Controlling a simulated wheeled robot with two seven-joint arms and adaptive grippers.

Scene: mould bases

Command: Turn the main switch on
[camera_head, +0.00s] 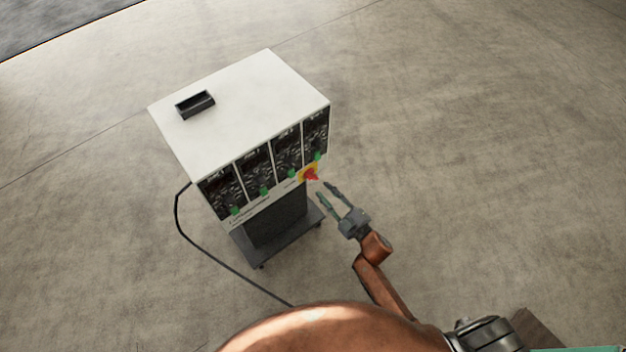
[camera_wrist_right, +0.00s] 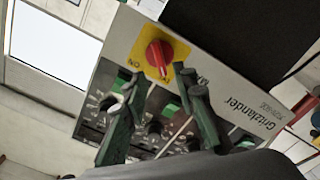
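The main switch (camera_head: 311,174) is a red rotary knob on a yellow plate, at the lower right corner of the white control cabinet's (camera_head: 255,95) front. In the right wrist view the red knob (camera_wrist_right: 158,54) sits just beyond and between the fingertips, with the word ON legible on the yellow plate. My right gripper (camera_head: 328,190) is open and empty, its fingers pointing at the switch from the front right. The fingers (camera_wrist_right: 165,85) appear apart from the knob. My left gripper is not in view.
Several dark control panels with green switches (camera_head: 263,191) line the cabinet's front. A black cable (camera_head: 215,258) runs from its left side along the floor. A small black tray (camera_head: 195,104) lies on top. The concrete floor (camera_head: 480,140) to the right is clear.

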